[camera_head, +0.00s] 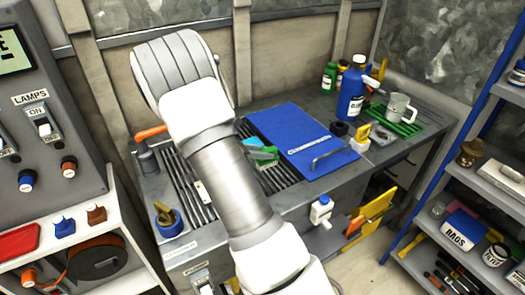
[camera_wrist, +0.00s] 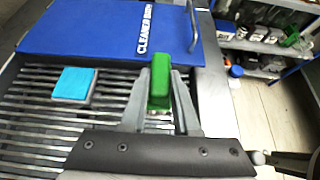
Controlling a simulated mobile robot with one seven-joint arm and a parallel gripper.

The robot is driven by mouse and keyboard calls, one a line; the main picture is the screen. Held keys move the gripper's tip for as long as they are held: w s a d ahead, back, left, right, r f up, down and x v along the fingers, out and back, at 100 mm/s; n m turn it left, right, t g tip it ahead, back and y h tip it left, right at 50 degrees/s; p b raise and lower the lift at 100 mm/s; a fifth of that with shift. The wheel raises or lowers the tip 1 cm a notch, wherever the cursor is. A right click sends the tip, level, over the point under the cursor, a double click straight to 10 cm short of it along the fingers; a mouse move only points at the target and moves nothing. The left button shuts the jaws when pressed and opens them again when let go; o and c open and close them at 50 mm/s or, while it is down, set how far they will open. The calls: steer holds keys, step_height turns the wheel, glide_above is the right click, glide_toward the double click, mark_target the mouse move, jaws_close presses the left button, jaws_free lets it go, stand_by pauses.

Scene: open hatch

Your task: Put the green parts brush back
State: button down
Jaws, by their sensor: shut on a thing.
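The green parts brush (camera_wrist: 159,80) is between the fingers of my gripper (camera_wrist: 159,98) in the wrist view. My gripper is shut on it, and its green block end sticks out past the fingertips toward the blue lid. Slatted metal grating (camera_wrist: 40,120) lies beneath. In the head view my arm hides most of the gripper; a bit of green (camera_head: 252,141) shows beside the arm, probably the brush. The blue lid (camera_head: 298,128), with lettering and a handle, lies flat on the bench; it also shows in the wrist view (camera_wrist: 90,30).
A cyan-topped block (camera_wrist: 75,82) sits on the grating left of my gripper. A blue spray bottle (camera_head: 351,95), a grey mug (camera_head: 398,106) and a green rack (camera_head: 408,128) stand at the bench's right end. A blue-framed shelf (camera_head: 490,110) stands further right.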

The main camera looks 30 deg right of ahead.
steer(key=shift+f+b, duration=2.05)
steer(key=shift+f, duration=1.2)
steer(key=shift+f, duration=0.25)
steer(key=c, duration=0.6)
jaws_free()
steer(key=shift+r, duration=0.1)
steer(key=s+p+v, duration=0.1)
steer(key=v, duration=1.6)
steer(key=s+a+r+m+t+y, duration=0.2)
steer(key=s+r+m+y, duration=0.2)
steer(key=s, duration=0.3)
steer(key=s+a+r+m+t+y+p, duration=0.1)
steer(key=s+a+r+m+t+y, duration=0.1)
steer(key=s+r+m, duration=0.5)
steer(key=s+a+r+m+t+y+p, duration=0.1)
steer(key=s+a+r+m+t+y, duration=0.1)
steer(key=s+a+r+m+y, duration=0.2)
steer(key=shift+s+a+r+m+y, duration=0.1)
steer(key=shift+s+r+m+y, duration=0.25)
steer(key=shift+s, duration=0.45)
steer(key=shift+s+r+m+y, duration=0.3)
steer(key=shift+s+m, duration=0.15)
steer(key=shift+s, duration=0.35)
steer(key=shift+s+a+r+m+y, duration=0.1)
steer(key=shift+s+r+m+y, duration=0.25)
steer(key=shift+s, duration=0.45)
